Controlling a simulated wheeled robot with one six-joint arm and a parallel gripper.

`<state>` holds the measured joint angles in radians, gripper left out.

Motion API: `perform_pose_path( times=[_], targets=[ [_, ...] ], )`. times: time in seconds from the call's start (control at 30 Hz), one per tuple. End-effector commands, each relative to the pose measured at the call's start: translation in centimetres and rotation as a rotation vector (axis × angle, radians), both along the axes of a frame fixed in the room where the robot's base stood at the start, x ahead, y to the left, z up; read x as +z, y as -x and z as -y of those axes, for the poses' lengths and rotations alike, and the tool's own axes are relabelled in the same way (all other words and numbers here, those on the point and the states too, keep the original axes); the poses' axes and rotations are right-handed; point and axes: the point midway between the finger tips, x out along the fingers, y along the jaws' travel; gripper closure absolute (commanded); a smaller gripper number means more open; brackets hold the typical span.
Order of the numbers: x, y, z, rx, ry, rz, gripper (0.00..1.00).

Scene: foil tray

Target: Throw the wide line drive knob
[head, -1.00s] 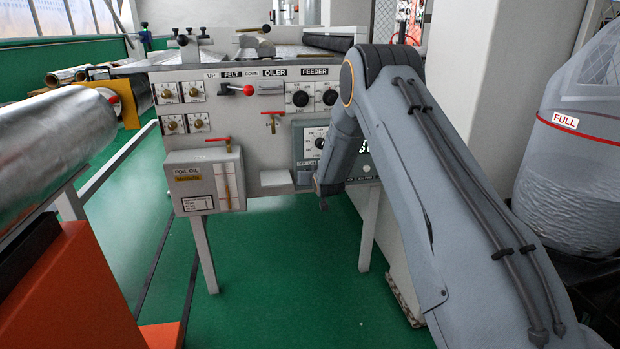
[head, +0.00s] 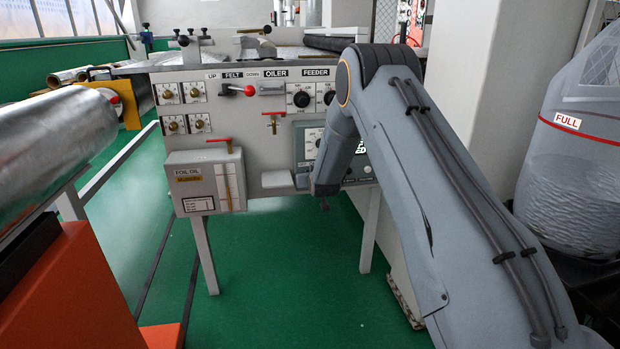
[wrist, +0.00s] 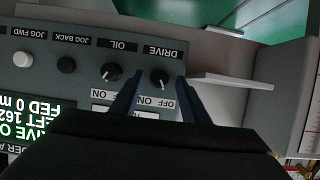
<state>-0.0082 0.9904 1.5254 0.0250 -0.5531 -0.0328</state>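The drive knob (wrist: 159,79) is a round black knob with a white pointer mark, under the label DRIVE, with OFF and ON plates beside it. The wrist view shows the panel upside down. My gripper (wrist: 160,74) is open, with one blue finger on each side of the drive knob in the picture. I cannot tell whether either finger touches it.
The oil knob (wrist: 111,72) is close beside the left finger. Beyond it are a black jog back button (wrist: 66,64) and a white jog forward button (wrist: 22,59). A pale ledge (wrist: 230,81) juts out right of the fingers. The foil oil box (head: 205,182) stands left.

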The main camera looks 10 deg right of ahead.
Motion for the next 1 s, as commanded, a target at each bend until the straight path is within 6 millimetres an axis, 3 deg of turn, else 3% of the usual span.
perform_pose_path(
  times=[0.33, 0.7, 1.0],
  targets=[
    [0.3, 0.5, 0.0, 0.000, -0.001, 0.000, 0.59],
    [2.4, 5.7, 0.0, 0.000, 0.000, -0.001, 0.59],
    [3.0, 7.3, 0.0, 0.000, 0.000, 0.000, 0.59]
  ],
)
